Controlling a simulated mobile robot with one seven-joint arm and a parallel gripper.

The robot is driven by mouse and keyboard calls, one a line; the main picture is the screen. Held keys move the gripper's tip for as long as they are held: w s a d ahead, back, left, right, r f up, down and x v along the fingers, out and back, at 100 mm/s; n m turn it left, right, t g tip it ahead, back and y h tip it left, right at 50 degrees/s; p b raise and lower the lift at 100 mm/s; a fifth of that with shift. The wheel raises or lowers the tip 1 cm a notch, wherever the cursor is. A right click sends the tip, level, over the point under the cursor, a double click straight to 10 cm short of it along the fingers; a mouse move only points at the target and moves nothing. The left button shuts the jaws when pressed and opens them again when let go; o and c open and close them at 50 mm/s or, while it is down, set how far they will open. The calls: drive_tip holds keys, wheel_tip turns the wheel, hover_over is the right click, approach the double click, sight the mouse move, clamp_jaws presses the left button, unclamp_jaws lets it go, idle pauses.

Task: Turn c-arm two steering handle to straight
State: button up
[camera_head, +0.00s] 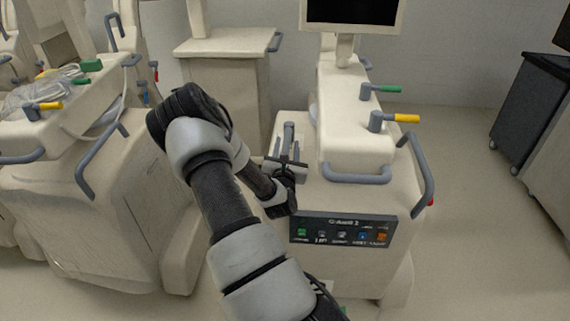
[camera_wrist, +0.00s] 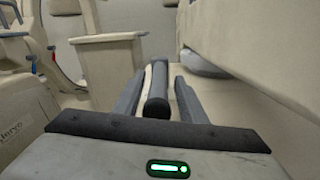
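The cart with the label ending in 2 on its front panel (camera_head: 342,229) stands in the middle of the head view. My gripper (camera_head: 288,132) is over its left side, beside the raised top section. In the wrist view my gripper (camera_wrist: 160,82) has its two fingers apart, one on each side of a grey bar with a dark rounded near end (camera_wrist: 156,106). Narrow gaps show between bar and fingers. I cannot tell if this bar is the steering handle. Two levers stand on the raised section, one yellow-tipped (camera_head: 405,118), one green-tipped (camera_head: 387,89).
Grey rails (camera_head: 357,174) edge the raised section, with another (camera_head: 421,172) at its right. A pale cabinet (camera_head: 226,80) is behind, a dark cart (camera_head: 527,105) at right. Floor is clear right of the middle cart.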

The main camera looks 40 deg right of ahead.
drive_tip(key=v, duration=1.6)
drive_tip(key=shift+p, duration=0.45)
drive_tip(key=shift+w, duration=0.1)
